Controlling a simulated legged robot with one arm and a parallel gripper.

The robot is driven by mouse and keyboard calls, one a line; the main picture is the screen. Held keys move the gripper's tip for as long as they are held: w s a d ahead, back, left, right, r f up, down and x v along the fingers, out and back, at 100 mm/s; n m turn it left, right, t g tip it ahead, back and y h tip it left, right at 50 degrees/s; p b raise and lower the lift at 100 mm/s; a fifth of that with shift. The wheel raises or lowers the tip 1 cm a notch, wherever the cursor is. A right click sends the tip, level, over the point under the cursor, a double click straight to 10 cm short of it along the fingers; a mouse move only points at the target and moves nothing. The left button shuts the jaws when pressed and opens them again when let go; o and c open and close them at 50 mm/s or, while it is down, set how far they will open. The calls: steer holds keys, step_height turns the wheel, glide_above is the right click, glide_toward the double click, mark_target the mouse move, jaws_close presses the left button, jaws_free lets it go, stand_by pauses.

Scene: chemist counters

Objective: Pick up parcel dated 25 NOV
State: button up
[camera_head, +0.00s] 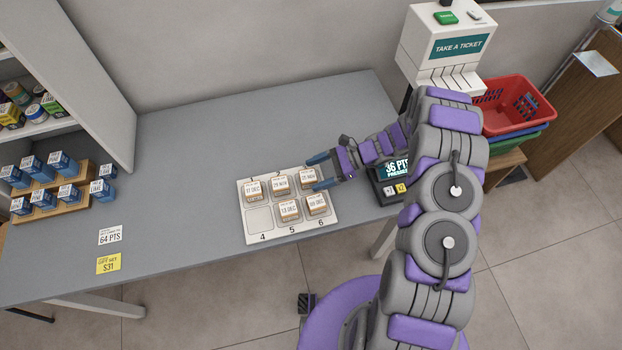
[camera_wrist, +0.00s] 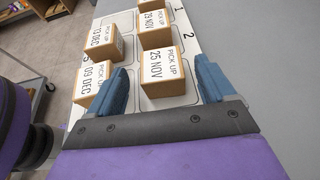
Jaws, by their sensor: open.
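The parcel dated 25 NOV (camera_wrist: 165,72) is a small brown box with a white label. In the wrist view it sits on the tray between the two blue fingers of my gripper (camera_wrist: 161,66), with a gap on each side. In the head view the parcel (camera_head: 307,175) is at the tray's back right, and my gripper (camera_head: 320,172) reaches it from the right. My gripper is open and holds nothing. I cannot tell how far the fingertips are above the tray.
The white numbered tray (camera_head: 258,218) also holds parcels 09 DEC (camera_wrist: 93,86), 13 DEC (camera_wrist: 104,42), 29 NOV (camera_wrist: 154,28) and 17 DEC (camera_head: 253,189). Its front-left slot is empty. A ticket machine (camera_head: 455,45) and red basket (camera_head: 515,105) stand right.

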mark_target(310, 175)
steer(key=x, duration=0.4)
steer(key=shift+w+a+r, duration=0.15)
steer(key=shift+w+r, duration=0.05)
steer(key=shift+d+r, duration=0.1)
steer(key=shift+d, duration=0.6)
steer(key=c, duration=0.5)
steer(key=shift+a, duration=0.4)
steer(key=c, duration=0.6)
